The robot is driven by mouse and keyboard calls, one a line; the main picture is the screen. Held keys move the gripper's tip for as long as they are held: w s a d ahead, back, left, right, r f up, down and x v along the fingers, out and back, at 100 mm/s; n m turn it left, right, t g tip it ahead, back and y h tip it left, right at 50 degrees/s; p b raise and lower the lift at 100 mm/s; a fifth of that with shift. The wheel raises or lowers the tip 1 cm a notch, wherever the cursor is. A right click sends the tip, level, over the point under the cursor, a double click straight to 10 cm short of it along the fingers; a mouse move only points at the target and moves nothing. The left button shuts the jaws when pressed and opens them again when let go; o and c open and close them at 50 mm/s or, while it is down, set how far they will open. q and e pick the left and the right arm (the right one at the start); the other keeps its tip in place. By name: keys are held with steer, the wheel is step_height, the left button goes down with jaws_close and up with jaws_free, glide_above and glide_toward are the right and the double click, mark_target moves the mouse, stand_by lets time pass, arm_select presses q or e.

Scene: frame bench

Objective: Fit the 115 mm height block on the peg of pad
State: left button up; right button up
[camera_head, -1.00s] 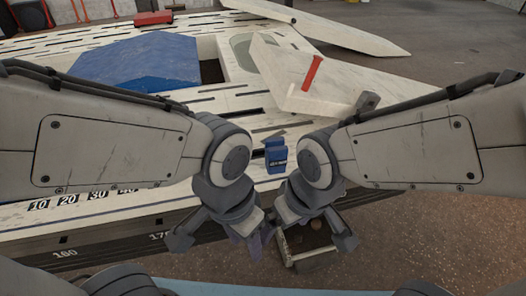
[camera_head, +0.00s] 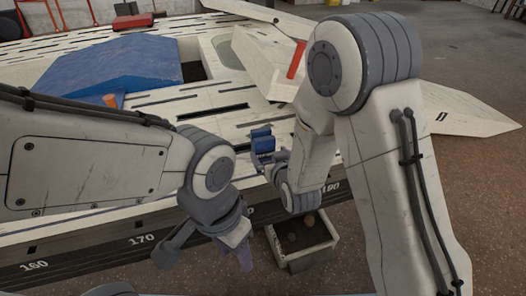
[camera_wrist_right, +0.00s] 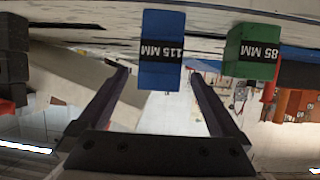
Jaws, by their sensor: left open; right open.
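The blue 115 mm block (camera_head: 262,141) stands on the bench near its front edge, and its label shows in the right wrist view (camera_wrist_right: 162,50). My right gripper (camera_wrist_right: 158,74) is open, its fingers on either side of the blue block in that picture; I cannot tell how far the block reaches between them. In the head view my right arm folds down toward the block, and its gripper is mostly hidden. My left gripper (camera_head: 206,255) is open and empty, hanging low in front of the bench edge. I cannot make out the pad or its peg.
A green 85 mm block (camera_wrist_right: 252,52) stands beside the blue one in the wrist view. The slotted bench (camera_head: 150,215) has a numbered front edge. A small crate (camera_head: 302,262) holding round things stands below it. A blue cover (camera_head: 120,65) and a red-handled tool (camera_head: 297,60) lie farther back.

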mark_target(265, 150)
steer(key=x, duration=0.3)
steer(key=shift+f+b, duration=0.1)
steer(key=shift+b, duration=0.3)
steer(key=b+x, duration=0.2)
steer(key=x, duration=0.2)
steer(key=shift+w+f+b, duration=0.1)
steer(key=shift+w+b, duration=0.05)
steer(key=shift+b, duration=0.2)
steer(key=shift+w+a, duration=0.15)
steer(key=shift+w, duration=0.25)
steer(key=c, duration=1.5)
jaws_close()
